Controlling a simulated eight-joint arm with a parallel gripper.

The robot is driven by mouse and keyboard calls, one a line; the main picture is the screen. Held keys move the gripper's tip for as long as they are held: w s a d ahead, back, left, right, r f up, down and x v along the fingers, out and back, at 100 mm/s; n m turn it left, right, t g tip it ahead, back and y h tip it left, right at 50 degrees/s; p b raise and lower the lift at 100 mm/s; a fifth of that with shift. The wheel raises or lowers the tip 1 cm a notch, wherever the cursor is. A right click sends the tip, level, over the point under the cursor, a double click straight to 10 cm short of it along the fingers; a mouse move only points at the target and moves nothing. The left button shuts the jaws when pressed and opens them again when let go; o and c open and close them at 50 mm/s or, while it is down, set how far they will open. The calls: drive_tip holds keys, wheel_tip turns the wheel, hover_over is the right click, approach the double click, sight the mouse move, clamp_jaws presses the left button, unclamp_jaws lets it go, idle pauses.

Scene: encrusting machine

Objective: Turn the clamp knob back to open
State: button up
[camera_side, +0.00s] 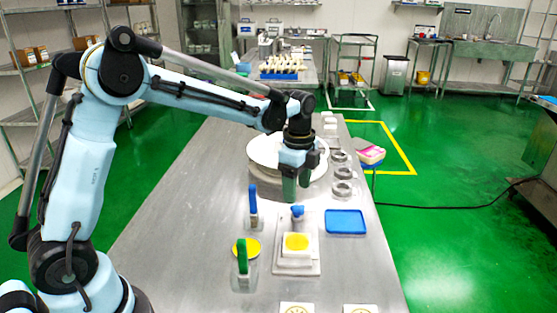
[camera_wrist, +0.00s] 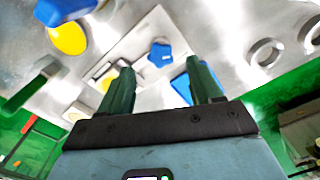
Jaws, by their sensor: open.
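The blue clamp knob (camera_side: 297,211) stands at the back of a small white fixture (camera_side: 308,268) on the steel table. It has a lobed shape in the wrist view (camera_wrist: 160,54). A yellow round piece (camera_side: 297,242) sits on the fixture's raised block, in front of the knob. My gripper (camera_side: 297,190) points down with its green fingers apart and empty. It is above and behind the knob, not touching it. In the wrist view, the knob shows beyond and between the spread fingertips (camera_wrist: 160,75). Whether the clamp is open or closed cannot be told.
A blue tray (camera_side: 345,222) lies right of the fixture. A blue-handled tool (camera_side: 253,200) and a green-handled tool (camera_side: 242,256) stand to the left, beside a yellow disc (camera_side: 252,245). A large white round plate (camera_side: 262,150) and several metal rings (camera_side: 342,188) are behind.

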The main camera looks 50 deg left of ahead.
sight(296, 206)
drive_tip(key=shift+f, duration=2.35)
drive_tip(key=c, duration=1)
